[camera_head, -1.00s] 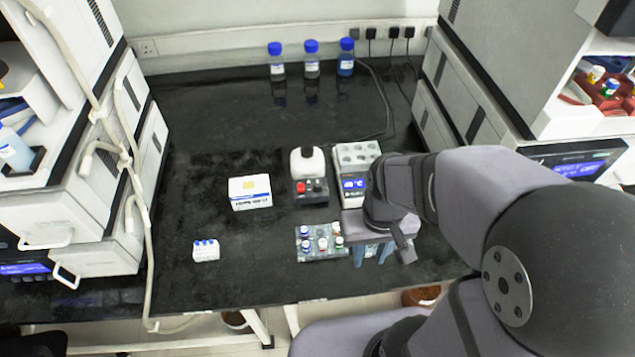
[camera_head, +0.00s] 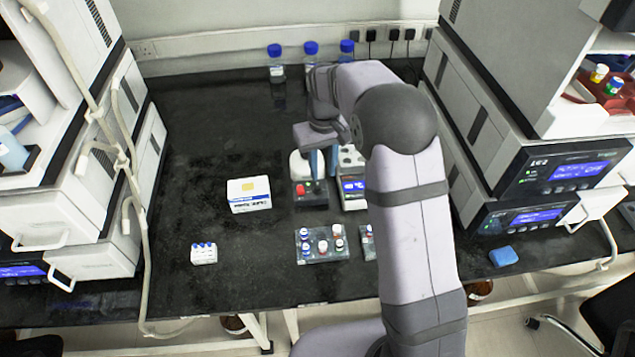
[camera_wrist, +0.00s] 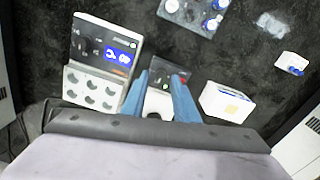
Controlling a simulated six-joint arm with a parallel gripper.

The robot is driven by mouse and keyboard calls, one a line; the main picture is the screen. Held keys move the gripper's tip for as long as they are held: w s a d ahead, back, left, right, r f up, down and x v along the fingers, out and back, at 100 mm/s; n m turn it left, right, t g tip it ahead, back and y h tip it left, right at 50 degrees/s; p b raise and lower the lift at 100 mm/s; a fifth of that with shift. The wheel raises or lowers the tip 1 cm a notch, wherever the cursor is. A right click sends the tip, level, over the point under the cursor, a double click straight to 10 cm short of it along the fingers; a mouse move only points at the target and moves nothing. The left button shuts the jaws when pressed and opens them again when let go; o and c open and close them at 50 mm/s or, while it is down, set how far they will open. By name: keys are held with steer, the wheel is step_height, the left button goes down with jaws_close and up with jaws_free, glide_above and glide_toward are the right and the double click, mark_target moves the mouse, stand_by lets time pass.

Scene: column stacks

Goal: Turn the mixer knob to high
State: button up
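The mixer (camera_head: 311,198) is a small dark unit with a white top, a red control and a darker knob on its front panel; it stands mid-bench. In the wrist view the mixer (camera_wrist: 168,70) shows between and beyond the fingers, its panel partly hidden by them. My gripper (camera_head: 322,172) has two blue fingers pointing down over the mixer, covering part of its white top. In the wrist view my gripper (camera_wrist: 160,78) is open, with a gap between the fingers and nothing held. I cannot tell the knob's setting or whether a finger touches it.
A white block with wells and a blue display (camera_head: 352,187) stands close on the mixer's right. A white carton (camera_head: 249,195) is to its left. A vial rack (camera_head: 321,246) lies in front. Blue-capped bottles (camera_head: 276,72) stand behind. The bench's left part is mostly clear.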

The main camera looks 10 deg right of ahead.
mark_target(318, 185)
steer(key=shift+w+a+f, duration=0.3)
steer(key=shift+w, duration=0.3)
steer(key=shift+w+a+f, duration=0.25)
steer(key=shift+w, duration=0.3)
steer(key=shift+f+p, duration=0.8)
steer(key=shift+f, duration=2.85)
jaws_close()
